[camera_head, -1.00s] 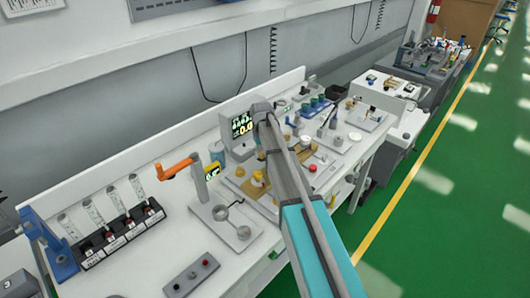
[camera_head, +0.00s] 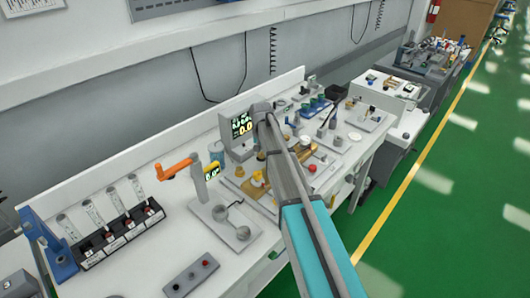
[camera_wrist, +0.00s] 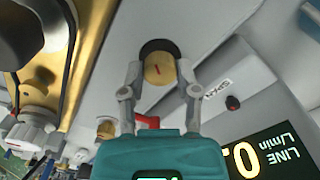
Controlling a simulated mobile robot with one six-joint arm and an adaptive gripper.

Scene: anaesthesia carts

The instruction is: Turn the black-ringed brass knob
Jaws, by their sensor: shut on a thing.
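The brass knob (camera_wrist: 158,70) has a dark ring behind it and a short red mark on its face. It shows in the upper middle of the wrist view, on a pale grey panel. My gripper (camera_wrist: 159,72) is shut on it, with one fingertip at each side of the brass. The lower body of the gripper is close to the panel. In the head view my arm covers the knob and the gripper's fingers.
A lit display (camera_wrist: 254,157) and a grey block (camera_wrist: 232,75) marked SPAN lie right of the knob. A second brass knob (camera_wrist: 106,130) and a red part (camera_wrist: 147,122) are near the gripper. The bench (camera_head: 140,262) holds an orange lever (camera_head: 175,168).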

